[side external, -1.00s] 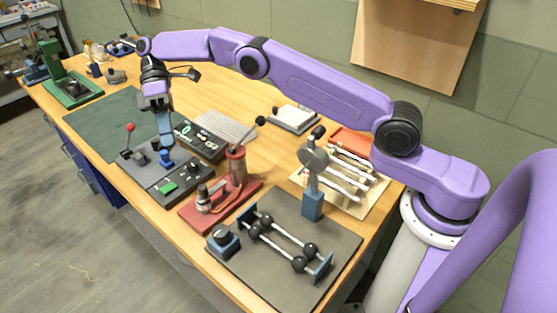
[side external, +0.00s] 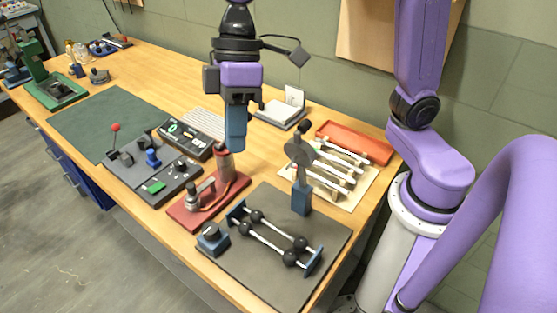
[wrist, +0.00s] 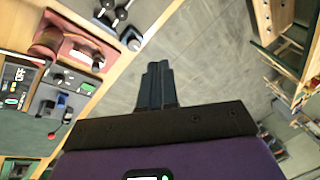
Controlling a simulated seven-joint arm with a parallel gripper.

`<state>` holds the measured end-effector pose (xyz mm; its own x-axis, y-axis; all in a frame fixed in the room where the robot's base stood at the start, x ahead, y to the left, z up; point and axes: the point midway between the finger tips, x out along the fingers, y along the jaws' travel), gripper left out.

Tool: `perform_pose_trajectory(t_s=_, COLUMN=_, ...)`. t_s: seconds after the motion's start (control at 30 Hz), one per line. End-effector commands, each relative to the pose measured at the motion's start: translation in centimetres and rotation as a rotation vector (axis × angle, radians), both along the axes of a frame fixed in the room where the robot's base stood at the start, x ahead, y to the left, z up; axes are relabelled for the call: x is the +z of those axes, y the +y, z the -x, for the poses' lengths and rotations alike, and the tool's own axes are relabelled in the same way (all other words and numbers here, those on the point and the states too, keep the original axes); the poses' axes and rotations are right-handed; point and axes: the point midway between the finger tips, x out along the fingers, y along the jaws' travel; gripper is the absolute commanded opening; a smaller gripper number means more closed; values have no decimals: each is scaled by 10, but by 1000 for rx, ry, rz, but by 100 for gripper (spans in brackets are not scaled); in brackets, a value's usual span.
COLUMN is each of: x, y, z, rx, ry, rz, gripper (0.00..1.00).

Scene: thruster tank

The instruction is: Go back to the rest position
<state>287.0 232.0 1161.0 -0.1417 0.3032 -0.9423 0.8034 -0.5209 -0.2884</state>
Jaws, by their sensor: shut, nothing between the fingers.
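My gripper (side external: 236,140) hangs pointing down in the side view, its blue fingers together and empty. In that view it is in front of the red lever stand (side external: 212,200) on the bench and hides part of it. In the wrist view the closed dark fingers (wrist: 156,80) appear against the grey floor, with nothing between them. The red stand also shows at the upper left of the wrist view (wrist: 50,40).
Floor lies open at left.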

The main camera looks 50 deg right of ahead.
Motion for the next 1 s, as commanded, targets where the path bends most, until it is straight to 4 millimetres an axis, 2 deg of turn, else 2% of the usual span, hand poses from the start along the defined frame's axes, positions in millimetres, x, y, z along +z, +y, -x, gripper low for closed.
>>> perform_pose_trajectory(t_s=0.03, x=2, y=-11, z=19, rx=5, ry=-24, rz=-10, gripper=0)
perform_pose_trajectory(t_s=0.17, x=-7, y=-43, z=60, rx=15, ry=-81, rz=-7, gripper=0)
perform_pose_trajectory(t_s=0.3, x=-33, y=-87, z=92, rx=41, ry=-123, rz=59, gripper=0)
perform_pose_trajectory(t_s=0.5, x=-71, y=-147, z=115, rx=90, ry=-159, rz=194, gripper=0)
perform_pose_trajectory(t_s=0.6, x=-82, y=-166, z=120, rx=110, ry=-172, rz=241, gripper=0)
perform_pose_trajectory(t_s=0.73, x=-89, y=-178, z=123, rx=122, ry=-179, rz=269, gripper=0)
perform_pose_trajectory(t_s=1.0, x=-90, y=-179, z=123, rx=124, ry=-179, rz=273, gripper=0)
